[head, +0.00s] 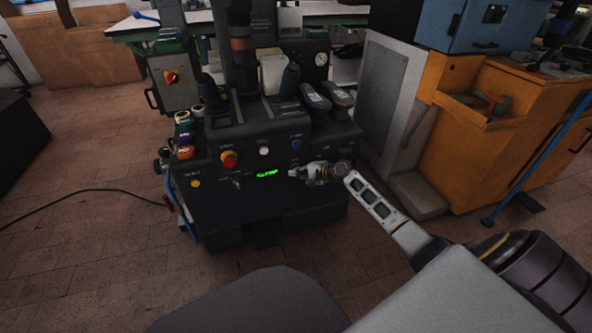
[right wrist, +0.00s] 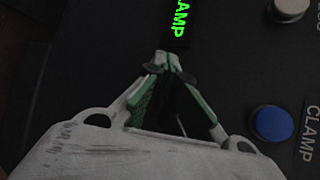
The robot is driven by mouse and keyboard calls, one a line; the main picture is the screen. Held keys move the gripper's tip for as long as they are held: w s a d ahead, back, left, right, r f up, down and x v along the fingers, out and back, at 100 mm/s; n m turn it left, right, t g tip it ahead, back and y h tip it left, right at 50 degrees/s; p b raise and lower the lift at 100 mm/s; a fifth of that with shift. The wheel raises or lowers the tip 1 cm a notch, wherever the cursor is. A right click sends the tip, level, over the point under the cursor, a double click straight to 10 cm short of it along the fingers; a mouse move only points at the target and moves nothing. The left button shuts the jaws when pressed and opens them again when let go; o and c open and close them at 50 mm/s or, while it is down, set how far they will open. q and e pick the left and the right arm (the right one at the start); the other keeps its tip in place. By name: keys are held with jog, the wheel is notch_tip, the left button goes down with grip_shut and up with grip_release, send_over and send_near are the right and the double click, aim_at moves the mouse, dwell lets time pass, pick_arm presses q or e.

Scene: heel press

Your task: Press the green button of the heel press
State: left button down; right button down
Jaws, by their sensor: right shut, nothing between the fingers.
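The heel press (head: 265,200) is a dark machine with a sloped control panel. No green button shows in either view; a part of the panel is hidden behind my right gripper (head: 293,172). That gripper is shut and empty, its tips at the panel just right of the green-lit CLAMP display (head: 267,174). In the right wrist view the closed fingertips (right wrist: 168,60) point at the dark panel near the CLAMP display (right wrist: 180,18). I cannot tell whether they touch it. My left gripper is out of view.
The panel also has a red stop button (head: 229,159), a white button (head: 264,151), a blue button (head: 296,144) and an amber one (head: 195,183). Two shoes (head: 316,97) stand on top. An orange cabinet (head: 480,130) is at right; a cable (head: 85,202) lies on the floor at left.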

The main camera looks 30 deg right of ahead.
jog(key=shift+s, duration=0.15)
dwell(0.3)
jog(key=shift+s+a+p, duration=0.2)
jog(key=shift+s+p, duration=0.5)
jog(key=shift+p, duration=0.1)
jog(key=shift+s, duration=0.15)
jog(key=s+p, duration=0.1)
jog(key=s, duration=0.1)
jog(key=s+a+p, duration=0.1)
jog(key=s+p, duration=0.1)
jog(key=shift+s+a, duration=0.1)
jog(key=shift+s, duration=0.2)
jog(key=shift+n, duration=0.3)
dwell(0.7)
